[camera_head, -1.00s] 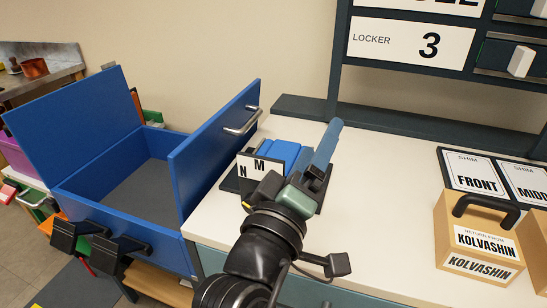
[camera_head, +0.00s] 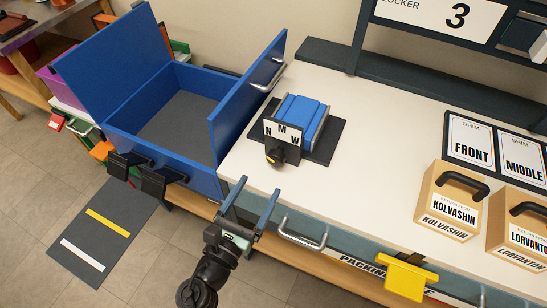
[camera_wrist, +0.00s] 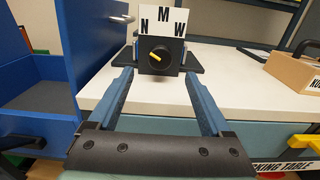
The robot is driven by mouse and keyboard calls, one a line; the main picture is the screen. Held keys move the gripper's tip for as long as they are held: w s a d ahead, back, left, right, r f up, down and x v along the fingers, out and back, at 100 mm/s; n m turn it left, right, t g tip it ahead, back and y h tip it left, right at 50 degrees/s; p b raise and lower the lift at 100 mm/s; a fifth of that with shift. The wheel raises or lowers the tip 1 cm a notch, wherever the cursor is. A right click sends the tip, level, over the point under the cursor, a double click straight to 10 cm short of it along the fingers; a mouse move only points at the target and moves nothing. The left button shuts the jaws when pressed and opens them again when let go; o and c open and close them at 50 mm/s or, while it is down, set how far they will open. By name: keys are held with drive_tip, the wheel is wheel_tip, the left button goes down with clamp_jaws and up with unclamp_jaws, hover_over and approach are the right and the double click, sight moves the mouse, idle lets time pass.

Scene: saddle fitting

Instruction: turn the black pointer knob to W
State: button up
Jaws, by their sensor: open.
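The black pointer knob (camera_head: 275,157) is on the front of a small black fixture with a blue top, on the white counter. A white plate (camera_head: 283,132) above it reads N, M, W from left to right. In the wrist view the knob (camera_wrist: 161,57) faces me, and its yellow pointer slants up and left, toward the N side. My gripper (camera_head: 252,192) is open and empty, in front of the counter edge and apart from the knob. In the wrist view its fingers (camera_wrist: 158,76) stand on both sides, with the knob between and beyond them.
An open blue box (camera_head: 185,110) stands left of the fixture. A drawer handle (camera_head: 302,234) juts from the counter front, right of my gripper. Wooden cases (camera_head: 448,212) and shim cards (camera_head: 470,142) are on the right. The counter around the fixture is clear.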

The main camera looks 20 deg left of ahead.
sight(274, 161)
drive_tip(key=w, duration=0.9)
drive_tip(key=shift+d, duration=0.2)
clamp_jaws()
